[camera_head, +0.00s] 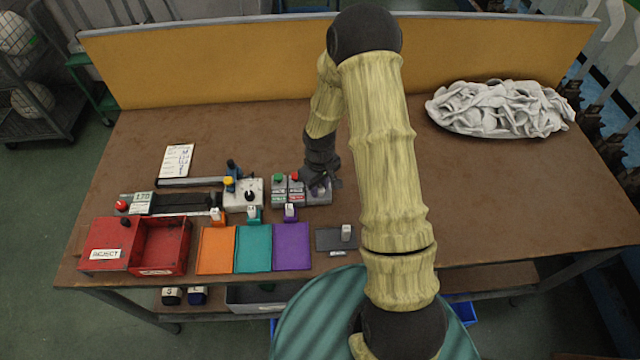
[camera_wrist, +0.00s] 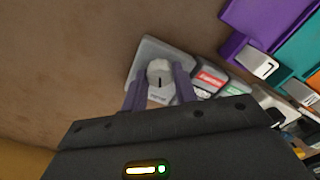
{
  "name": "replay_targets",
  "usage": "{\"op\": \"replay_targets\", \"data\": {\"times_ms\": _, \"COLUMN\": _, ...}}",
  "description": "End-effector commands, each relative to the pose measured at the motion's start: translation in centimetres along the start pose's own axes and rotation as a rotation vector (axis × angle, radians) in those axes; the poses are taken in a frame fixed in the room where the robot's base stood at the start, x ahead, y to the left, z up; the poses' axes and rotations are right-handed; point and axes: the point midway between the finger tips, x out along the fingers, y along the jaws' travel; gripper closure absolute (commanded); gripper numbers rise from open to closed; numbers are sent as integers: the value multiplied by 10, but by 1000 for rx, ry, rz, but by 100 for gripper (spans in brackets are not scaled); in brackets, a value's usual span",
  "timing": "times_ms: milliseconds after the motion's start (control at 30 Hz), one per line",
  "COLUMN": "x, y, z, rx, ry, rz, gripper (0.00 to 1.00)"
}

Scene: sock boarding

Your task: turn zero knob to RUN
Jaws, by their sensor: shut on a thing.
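The zero knob (camera_wrist: 159,74) is a pale round knob with a dark pointer line, on a grey box (camera_wrist: 148,50) in the wrist view. My gripper (camera_wrist: 158,88) has one finger on each side of the knob and is shut on it. In the head view my gripper (camera_head: 318,182) is over the right end of the row of small control boxes, and it hides the knob there. The RUN label cannot be read in either view.
Orange (camera_head: 216,262), teal (camera_head: 253,262) and purple (camera_head: 291,262) mats lie in front. A red reject bin (camera_head: 189,245) is at left. The right tabletop is clear below a white fabric pile (camera_head: 500,108).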

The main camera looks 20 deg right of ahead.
Motion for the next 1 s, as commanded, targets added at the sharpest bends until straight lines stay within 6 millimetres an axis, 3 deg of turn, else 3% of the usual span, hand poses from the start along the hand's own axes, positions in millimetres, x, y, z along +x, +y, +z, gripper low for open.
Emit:
{"op": "replay_targets", "data": {"times_ms": 433, "x": -2, "y": 1, "z": -1, "rx": -302, "ry": 4, "rz": 2, "gripper": 94}}
{"op": "replay_targets", "data": {"times_ms": 1000, "x": -1, "y": 1, "z": -1, "rx": -357, "ry": 4, "rz": 2, "gripper": 94}}
